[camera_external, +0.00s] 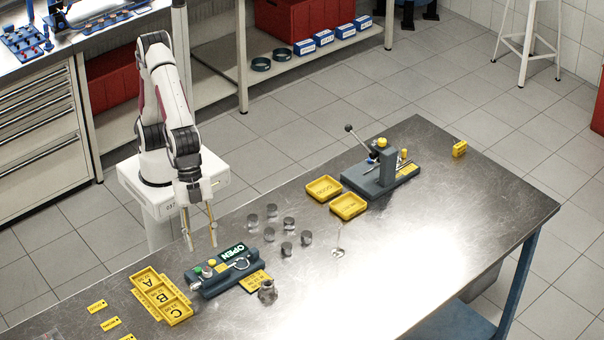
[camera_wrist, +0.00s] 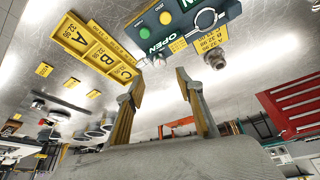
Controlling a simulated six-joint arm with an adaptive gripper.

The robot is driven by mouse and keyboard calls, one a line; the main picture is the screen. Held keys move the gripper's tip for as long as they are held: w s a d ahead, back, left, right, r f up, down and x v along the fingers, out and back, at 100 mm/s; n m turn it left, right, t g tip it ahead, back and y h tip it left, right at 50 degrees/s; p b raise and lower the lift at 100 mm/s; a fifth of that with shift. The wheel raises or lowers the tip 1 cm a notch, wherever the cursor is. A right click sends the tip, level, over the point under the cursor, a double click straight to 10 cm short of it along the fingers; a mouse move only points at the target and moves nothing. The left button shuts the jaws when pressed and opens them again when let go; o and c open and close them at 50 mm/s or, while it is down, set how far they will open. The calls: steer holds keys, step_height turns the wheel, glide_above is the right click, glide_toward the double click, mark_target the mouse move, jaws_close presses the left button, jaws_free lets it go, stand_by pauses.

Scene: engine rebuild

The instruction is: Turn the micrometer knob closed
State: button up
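The micrometer station (camera_external: 207,287) is a dark blue-grey block on the metal table, with a lit OPEN display (camera_external: 231,252). My gripper (camera_external: 201,246) is open and empty, fingers pointing down, above and just behind the station's left part. Its two fingers are spread wide in the wrist view (camera_wrist: 158,78).
A yellow A-B-C tray (camera_external: 162,297) is left of the station. A metal part (camera_external: 267,291) stands by a yellow label plate (camera_external: 254,281) in front. Two yellow trays (camera_external: 348,206) and a lever press (camera_external: 383,174) are farther right.

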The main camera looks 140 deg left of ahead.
mark_target(207, 269)
stand_by(0.4)
steer(key=shift+x, duration=3.9)
steer(key=shift+s, duration=0.1)
steer(key=shift+a, duration=0.1)
jaws_close()
